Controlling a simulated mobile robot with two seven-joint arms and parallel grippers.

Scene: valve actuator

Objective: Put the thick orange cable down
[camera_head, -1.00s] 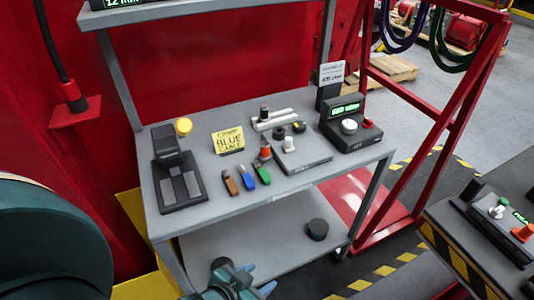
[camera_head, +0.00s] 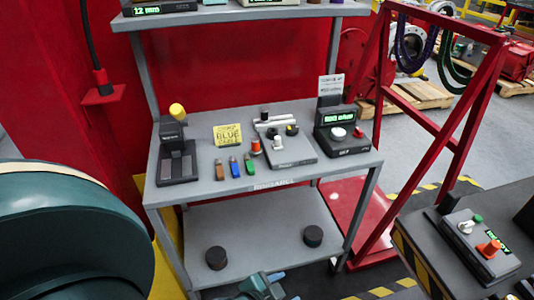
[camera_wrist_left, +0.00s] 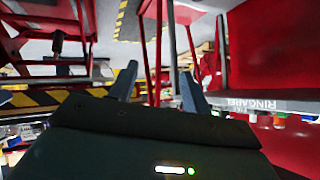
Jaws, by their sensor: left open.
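No thick orange cable shows in either view. My left gripper (camera_head: 276,284) is at the bottom edge of the head view, in front of the bench's lower shelf. In the left wrist view its two fingers (camera_wrist_left: 161,88) stand apart with nothing between them. My right gripper is not in view.
The grey workbench (camera_head: 220,198) holds a yellow sign (camera_head: 228,136), small coloured pieces and devices. Its lower shelf (camera_head: 262,240) carries two black discs. Purple (camera_head: 412,58) and green cables (camera_head: 452,78) hang from a red frame (camera_head: 440,115). A striped-edge console (camera_head: 440,235) stands right.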

